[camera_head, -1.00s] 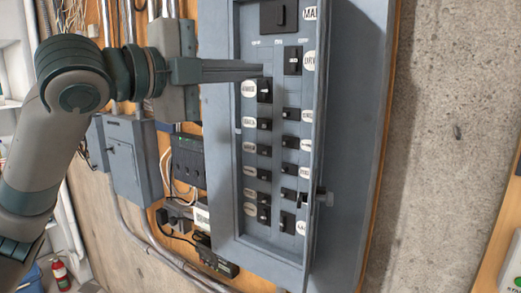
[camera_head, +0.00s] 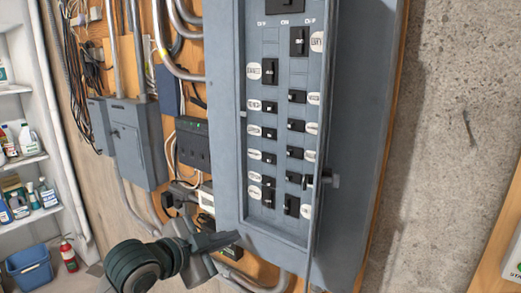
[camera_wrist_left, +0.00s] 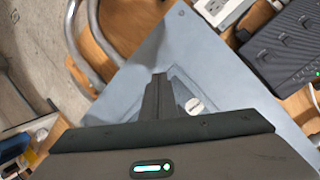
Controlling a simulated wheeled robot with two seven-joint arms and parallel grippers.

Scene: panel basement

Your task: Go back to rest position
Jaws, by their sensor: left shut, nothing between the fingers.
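My left gripper (camera_head: 222,240) is at the bottom of the head view, in front of the lower left corner of the grey breaker panel (camera_head: 226,150). Its fingers are shut and empty, and they point to the right. In the left wrist view the closed fingers (camera_wrist_left: 158,95) show over a grey metal surface. I cannot tell whether they touch it. Several black breaker switches (camera_head: 269,72) stand in two columns in the panel, clear of the gripper. My right gripper is not in view.
A smaller grey box (camera_head: 138,145), conduits and cables are left of the panel. Shelves with bottles (camera_head: 30,140), a blue bin (camera_head: 30,268) and a red fire extinguisher (camera_head: 68,255) are at the far left.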

